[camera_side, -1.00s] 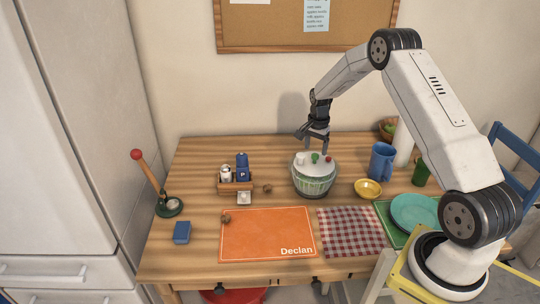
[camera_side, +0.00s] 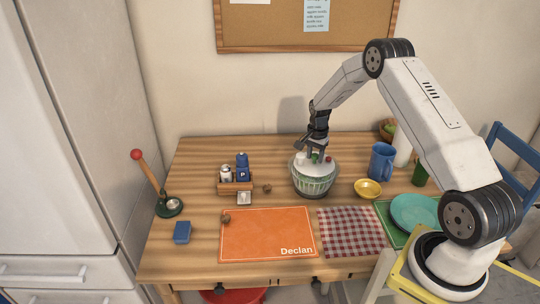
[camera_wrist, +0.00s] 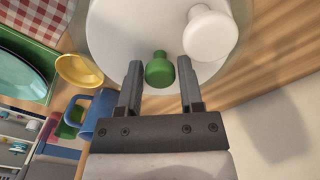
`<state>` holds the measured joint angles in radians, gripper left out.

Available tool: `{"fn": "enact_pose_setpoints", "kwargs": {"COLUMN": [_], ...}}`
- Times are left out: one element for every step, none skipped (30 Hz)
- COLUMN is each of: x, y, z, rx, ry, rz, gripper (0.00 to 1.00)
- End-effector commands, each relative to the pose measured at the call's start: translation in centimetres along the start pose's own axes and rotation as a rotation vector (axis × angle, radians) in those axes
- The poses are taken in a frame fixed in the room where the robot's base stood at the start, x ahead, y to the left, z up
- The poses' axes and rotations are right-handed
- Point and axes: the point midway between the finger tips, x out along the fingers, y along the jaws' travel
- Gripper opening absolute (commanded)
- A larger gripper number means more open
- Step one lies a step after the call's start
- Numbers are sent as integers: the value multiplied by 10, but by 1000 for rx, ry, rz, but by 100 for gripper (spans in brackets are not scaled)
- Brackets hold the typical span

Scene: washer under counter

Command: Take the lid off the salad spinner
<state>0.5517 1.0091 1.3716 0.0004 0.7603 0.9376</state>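The salad spinner (camera_side: 314,184) stands on the wooden table, a pale green ribbed bowl under a white lid (camera_side: 300,169). The wrist view shows the lid (camera_wrist: 120,30) close up, with a green knob (camera_wrist: 159,69) and a larger white knob (camera_wrist: 210,33) on it. My gripper (camera_side: 314,157) points down at the lid. In the wrist view my gripper (camera_wrist: 160,88) is open, its fingers on either side of the green knob with gaps between. The lid sits on the bowl.
A blue mug (camera_side: 381,161) and yellow bowl (camera_side: 368,188) stand right of the spinner. A wooden caddy (camera_side: 235,188) with shakers stands left. An orange placemat (camera_side: 266,235) and checked cloth (camera_side: 351,231) lie in front. The wall is behind.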

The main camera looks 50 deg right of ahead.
Motion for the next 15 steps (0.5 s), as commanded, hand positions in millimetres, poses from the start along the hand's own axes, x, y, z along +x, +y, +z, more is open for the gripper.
{"fn": "enact_pose_setpoints", "kwargs": {"x": [0, 0, 0, 0, 0, 0, 0, -1, -1, -1, -1, -1, -1, -1, -1], "y": [0, 0, 0, 0, 0, 0, 0, 0, 0, 0, 0, 0, 0, 0, 0], "z": [0, 0, 0, 0, 0, 0, 0, 0, 0, 0, 0, 0, 0, 0, 0], "rx": [0, 0, 0, 0, 0, 0, 0, 0, 0, 0, 0, 0, 0, 0, 0], "ry": [0, 0, 0, 0, 0, 0, 0, 1, 1, 1, 1, 1, 1, 1, 1], "rz": [0, 0, 0, 0, 0, 0, 0, -1, -1, -1, -1, -1, -1, -1, -1], "gripper": [28, 19, 6, 0, 0, 0, 0, 0, 0, 0, 0, 0, 0, 0, 0]}}
